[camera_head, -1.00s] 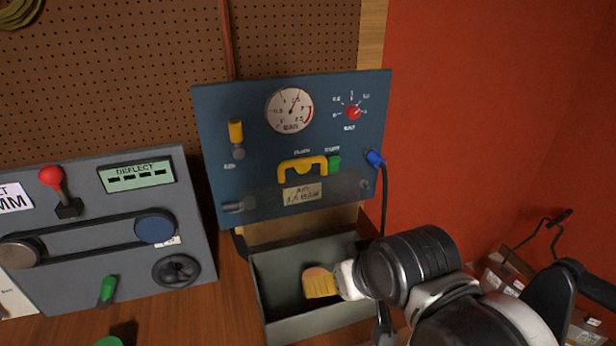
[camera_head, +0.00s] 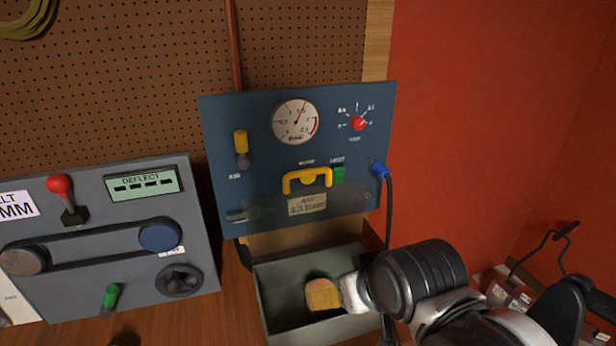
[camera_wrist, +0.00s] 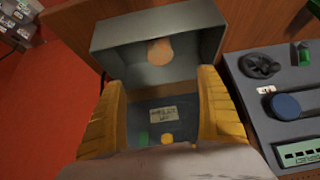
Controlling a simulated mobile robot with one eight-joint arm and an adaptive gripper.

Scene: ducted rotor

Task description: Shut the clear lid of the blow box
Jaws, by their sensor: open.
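The blow box is a grey open-topped box (camera_head: 272,300) below a blue panel (camera_head: 215,150). It also shows at the top of the wrist view (camera_wrist: 115,50), with a peach-coloured round disc (camera_wrist: 160,50) inside. The clear lid (camera_head: 345,201) appears as a faint see-through band across the panel's lower part, raised off the box. A label (camera_head: 307,204) shows on or behind it. My gripper (camera_head: 322,295) is over the box opening, its yellow fingers open and empty. In the wrist view the label (camera_wrist: 163,114) lies between the fingers (camera_wrist: 160,85).
A grey belt machine (camera_head: 110,280) stands at left. A red wall (camera_head: 470,120) is at right.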

